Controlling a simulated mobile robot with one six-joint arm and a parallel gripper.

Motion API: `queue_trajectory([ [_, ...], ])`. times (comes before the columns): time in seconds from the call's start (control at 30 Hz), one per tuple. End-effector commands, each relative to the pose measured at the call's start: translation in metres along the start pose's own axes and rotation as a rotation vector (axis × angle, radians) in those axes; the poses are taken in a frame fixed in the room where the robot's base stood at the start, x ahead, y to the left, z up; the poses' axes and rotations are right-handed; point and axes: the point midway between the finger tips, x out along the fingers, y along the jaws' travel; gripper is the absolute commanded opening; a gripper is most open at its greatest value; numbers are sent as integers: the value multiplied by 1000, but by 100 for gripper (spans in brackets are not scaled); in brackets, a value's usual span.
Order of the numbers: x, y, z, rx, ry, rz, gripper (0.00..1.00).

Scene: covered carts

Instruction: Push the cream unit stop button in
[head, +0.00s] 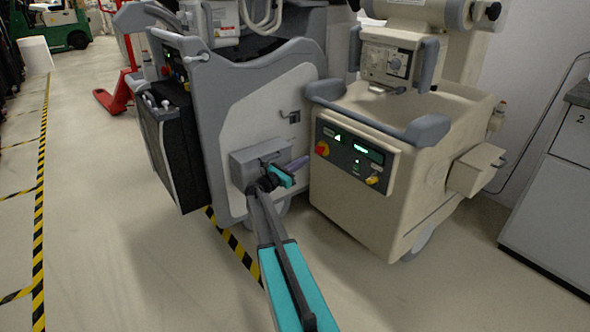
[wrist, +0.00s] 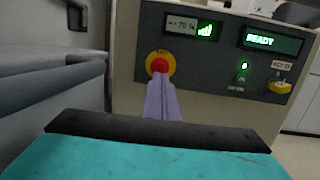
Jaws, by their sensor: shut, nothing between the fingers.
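The cream unit (head: 370,185) stands right of centre in the head view, with a dark control panel on its front. Its stop button (head: 322,149) is a red knob on a yellow round base at the panel's left end. It also shows in the wrist view as a red button (wrist: 159,65), with the yellow ring around it. My gripper (head: 306,160) is shut and empty, its purple fingers pointing at the panel. In the wrist view the fingertips (wrist: 160,82) overlap the button's lower edge. I cannot tell whether they touch it.
A grey-blue cart (head: 255,100) stands close on the left of the cream unit. The panel also bears a green READY display (wrist: 272,40) and a yellow knob (wrist: 280,87). A grey cabinet (head: 560,190) stands at the right. The floor in front is clear.

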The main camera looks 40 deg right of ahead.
Motion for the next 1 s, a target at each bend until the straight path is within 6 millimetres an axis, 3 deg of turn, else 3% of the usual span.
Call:
queue_trajectory([
  [0.2,30,0,-2,0,-1,-1,0],
  [0.4,45,0,-1,0,-1,0,0],
  [1.0,54,0,2,-1,0,0,0],
])
